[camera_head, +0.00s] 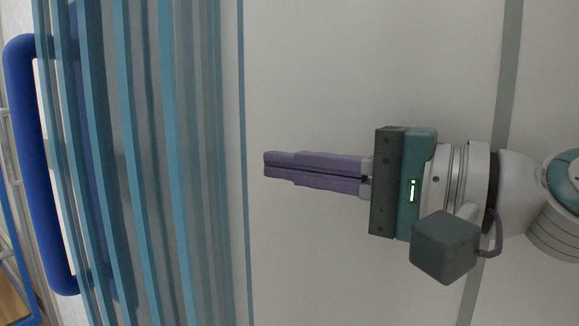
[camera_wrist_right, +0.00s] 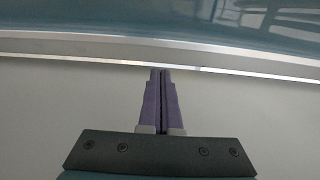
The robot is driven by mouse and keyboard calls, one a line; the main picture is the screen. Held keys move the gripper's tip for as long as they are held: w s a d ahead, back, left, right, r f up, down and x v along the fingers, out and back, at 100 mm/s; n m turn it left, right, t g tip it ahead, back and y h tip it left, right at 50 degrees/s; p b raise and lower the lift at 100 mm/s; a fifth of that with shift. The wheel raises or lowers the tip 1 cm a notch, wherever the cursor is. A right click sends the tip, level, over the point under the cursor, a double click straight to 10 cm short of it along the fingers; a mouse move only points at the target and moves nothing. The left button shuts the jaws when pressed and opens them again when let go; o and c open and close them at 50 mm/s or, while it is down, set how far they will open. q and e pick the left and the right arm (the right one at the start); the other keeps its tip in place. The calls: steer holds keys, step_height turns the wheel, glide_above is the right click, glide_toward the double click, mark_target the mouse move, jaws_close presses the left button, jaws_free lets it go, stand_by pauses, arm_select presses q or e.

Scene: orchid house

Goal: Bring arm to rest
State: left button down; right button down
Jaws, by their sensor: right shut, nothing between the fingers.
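My right gripper (camera_head: 266,169) comes in from the right in the head view, its two purple fingers pressed together with nothing between them. It also shows in the right wrist view (camera_wrist_right: 161,70), shut and empty, with its tips pointing at a light metal edge. My right arm runs off the right edge of the head view. My left gripper is not in view.
A blue slatted, partly see-through panel (camera_head: 170,120) stands left of the fingertips, apart from them. A thick blue rounded frame (camera_head: 22,170) is at the far left. A pale surface (camera_head: 330,70) with grey seams lies behind the gripper. In the right wrist view a metal edge (camera_wrist_right: 100,46) borders a glossy blue surface (camera_wrist_right: 130,16).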

steer(key=s+d+f+n+g+h+p, duration=0.1)
steer(key=s+f+n+g+h+p, duration=0.3)
steer(key=s+n+p, duration=0.5)
steer(key=s+d+g+h+p, duration=0.3)
steer(key=s+d+h+p, duration=0.7)
steer(key=s+d, duration=0.5)
step_height(320, 180, up, 37)
steer(key=s+p, duration=0.1)
steer(key=p, duration=3.5)
steer(key=shift+s+a+f+p, duration=0.15)
steer(key=shift+a+f+p, duration=0.05)
steer(key=shift+a+p, duration=0.1)
